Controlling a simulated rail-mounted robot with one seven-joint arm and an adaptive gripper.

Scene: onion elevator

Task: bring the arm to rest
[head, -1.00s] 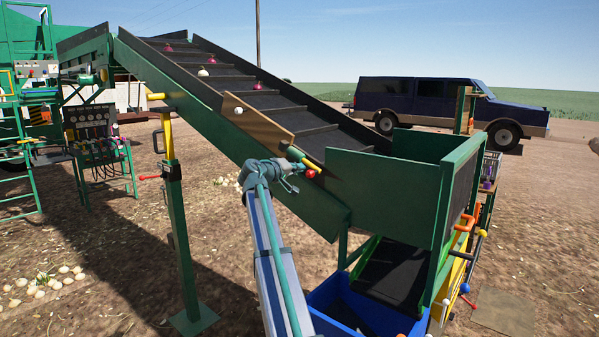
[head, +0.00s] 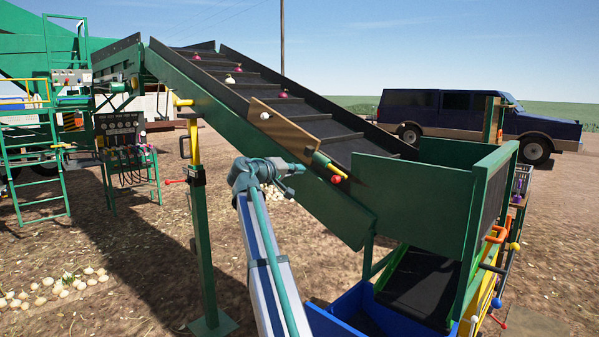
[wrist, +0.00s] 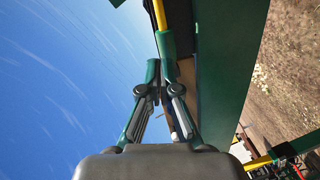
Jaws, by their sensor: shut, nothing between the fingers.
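My gripper (wrist: 161,68) is shut and empty in the wrist view, its two fingers drawn together. In the head view my arm rises from the bottom centre and its end bends right, in front of the elevator's green side wall (head: 222,105). The arm's end appears just left of a green-and-yellow handle (head: 327,166) with a red knob. A green sleeve with a yellow rod (wrist: 159,15) shows beyond the fingers in the wrist view. I cannot tell whether the fingers touch it. The fingertips are too small to make out in the head view.
Several onions lie on the dark sloping belt (head: 300,108). A blue bin (head: 345,305) stands below the green hopper (head: 415,190). A control panel (head: 120,130) and ladder are at left. Loose onions (head: 62,284) lie on the ground. A blue vehicle (head: 465,112) is parked behind.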

